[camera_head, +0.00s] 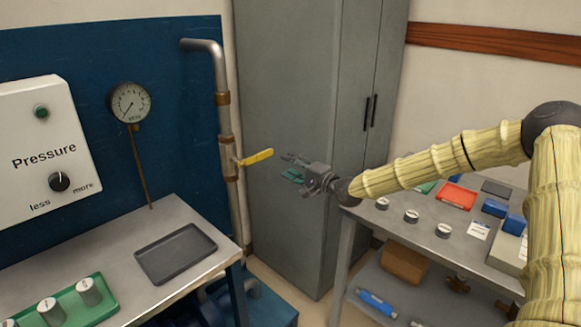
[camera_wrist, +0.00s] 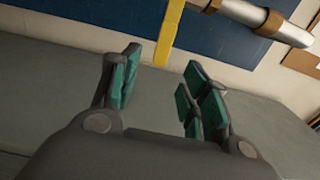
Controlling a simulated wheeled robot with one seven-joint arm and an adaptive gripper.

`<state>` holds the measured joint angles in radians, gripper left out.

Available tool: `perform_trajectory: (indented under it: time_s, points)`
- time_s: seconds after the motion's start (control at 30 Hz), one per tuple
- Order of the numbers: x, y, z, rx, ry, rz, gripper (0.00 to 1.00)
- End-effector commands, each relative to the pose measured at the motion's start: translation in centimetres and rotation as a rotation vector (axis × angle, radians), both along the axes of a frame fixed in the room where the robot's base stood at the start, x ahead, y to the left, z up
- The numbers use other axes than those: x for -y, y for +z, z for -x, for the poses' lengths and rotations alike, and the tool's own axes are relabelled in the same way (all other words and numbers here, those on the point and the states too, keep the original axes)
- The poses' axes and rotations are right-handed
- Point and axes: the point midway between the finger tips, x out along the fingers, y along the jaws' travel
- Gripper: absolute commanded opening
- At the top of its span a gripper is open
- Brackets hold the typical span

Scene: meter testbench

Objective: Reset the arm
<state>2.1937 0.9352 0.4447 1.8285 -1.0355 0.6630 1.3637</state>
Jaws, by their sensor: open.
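My gripper (camera_head: 291,167) is at the end of my arm, which reaches in from the right in the head view. It points left toward the yellow valve handle (camera_head: 257,157) on the grey pipe (camera_head: 224,125), with a gap between them. In the wrist view my gripper (camera_wrist: 158,95) shows its green-padded fingers spread apart with nothing between them. The yellow handle (camera_wrist: 168,33) appears beyond the fingertips in that view. The handle sticks out to the right of the pipe in the head view.
A tall grey cabinet (camera_head: 285,70) stands behind my gripper. At left are a pressure panel (camera_head: 40,135), a gauge (camera_head: 130,103), and a bench with an empty dark tray (camera_head: 176,254) and a green tray (camera_head: 103,305) of cylinders. A side table (camera_head: 385,225) under my arm holds several small items.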

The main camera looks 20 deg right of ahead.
Motion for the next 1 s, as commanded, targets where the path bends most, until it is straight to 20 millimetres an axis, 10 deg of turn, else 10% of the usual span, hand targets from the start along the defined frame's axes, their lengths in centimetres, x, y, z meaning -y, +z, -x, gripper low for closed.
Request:
perform_trajectory:
  time_s: [0.37, 0.67, 1.0]
  points:
    - [-1.7, -1.8, 0.6, -0.028, 0.015, 0.027, 0.46]
    - [-10.2, -13.6, 6.5, -0.206, 0.105, 0.228, 0.46]
    - [-16.7, -27.2, 19.0, -0.432, 0.255, 0.526, 0.46]
